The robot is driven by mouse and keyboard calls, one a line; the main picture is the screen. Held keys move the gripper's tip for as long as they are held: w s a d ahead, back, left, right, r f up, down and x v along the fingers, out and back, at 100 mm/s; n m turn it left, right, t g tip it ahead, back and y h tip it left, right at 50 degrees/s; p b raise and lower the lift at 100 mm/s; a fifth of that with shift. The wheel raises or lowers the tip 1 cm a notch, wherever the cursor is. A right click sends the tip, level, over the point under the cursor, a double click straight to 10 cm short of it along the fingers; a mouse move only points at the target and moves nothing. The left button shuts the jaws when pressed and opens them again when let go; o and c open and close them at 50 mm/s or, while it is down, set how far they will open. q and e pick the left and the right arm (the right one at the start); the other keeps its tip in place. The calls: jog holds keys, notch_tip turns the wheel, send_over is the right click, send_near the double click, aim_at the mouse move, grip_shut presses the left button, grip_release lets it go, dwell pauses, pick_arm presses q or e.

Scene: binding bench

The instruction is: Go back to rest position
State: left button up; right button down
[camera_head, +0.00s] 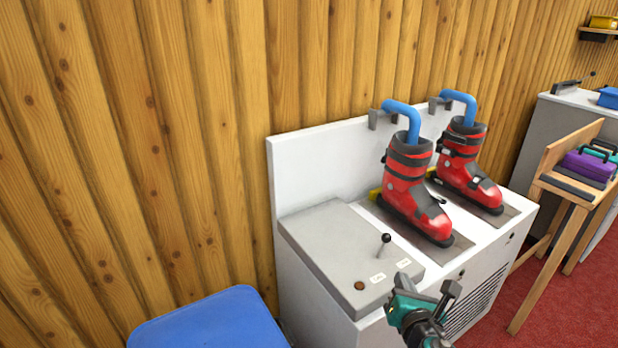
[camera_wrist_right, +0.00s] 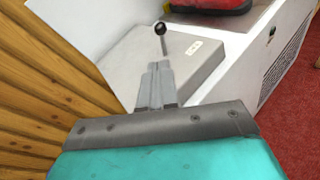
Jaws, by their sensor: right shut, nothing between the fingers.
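My right gripper (camera_head: 428,290) is in the lower right of the head view, in front of the machine's grey control box (camera_head: 325,240). In the wrist view the two fingers of the right gripper (camera_wrist_right: 158,72) lie together, shut and empty. They point toward a small lever with a black knob (camera_head: 386,239), which also shows in the wrist view (camera_wrist_right: 160,30). In that view the fingertips appear just below the lever. I cannot tell whether they touch it. My left gripper is not in view.
Two red ski boots (camera_head: 408,190) (camera_head: 466,165) stand on the white machine (camera_head: 300,165), with blue hoses (camera_head: 404,112) in their tops. A blue seat-like object (camera_head: 210,322) is at bottom left. A wooden bench (camera_head: 560,190) stands right. A wooden wall (camera_head: 150,120) is behind.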

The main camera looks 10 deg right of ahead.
jog(key=s+a+f+m+g+y, duration=0.2)
jog(key=s+a+f+m, duration=0.3)
jog(key=m, duration=0.8)
jog(key=s+a+f+m+g+y, duration=0.2)
jog(key=s+a+f+m, duration=0.3)
jog(key=s+m, duration=0.7)
jog(key=shift+s+a+m+y, duration=0.3)
jog(key=shift+a+m+y, duration=0.6)
jog(key=shift+m, duration=0.3)
jog(key=c, duration=1.8)
grip_release()
